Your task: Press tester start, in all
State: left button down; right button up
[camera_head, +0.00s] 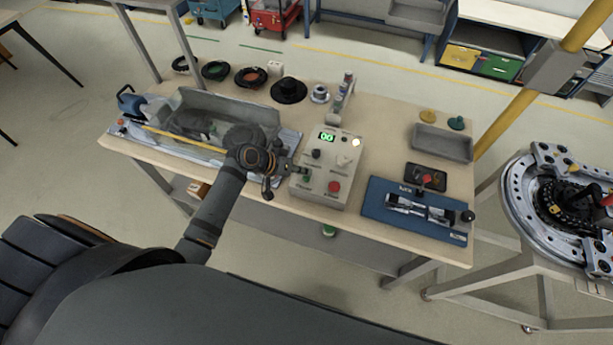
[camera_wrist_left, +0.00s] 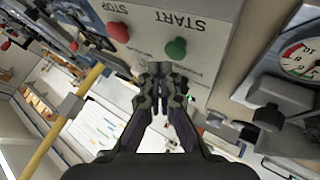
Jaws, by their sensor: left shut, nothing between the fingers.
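The tester (camera_head: 343,163) is a beige box on the workbench. Its green display (camera_head: 327,137) reads 00 and a pale lamp (camera_head: 356,142) is beside it. A green START button (camera_head: 307,177) and a red STOP button (camera_head: 334,187) sit near its front; the left wrist view shows the green button (camera_wrist_left: 175,49) and red button (camera_wrist_left: 118,32) with their labels. My left gripper (camera_head: 298,171) is shut and empty. Its fingertips (camera_wrist_left: 160,70) are close to the green button; I cannot tell whether they touch it. My right gripper does not show.
A long fixture (camera_head: 150,130) stands left of the tester. A blue mat (camera_head: 378,199) with a metal part lies to the right. A grey tray (camera_head: 440,143), spray can (camera_head: 347,83) and dark rings (camera_head: 250,77) are farther back. A yellow post (camera_head: 505,125) stands at right.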

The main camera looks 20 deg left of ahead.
pick_arm(q)
jog(key=shift+f, duration=0.25)
jog(key=shift+f, duration=0.1)
dwell(0.3)
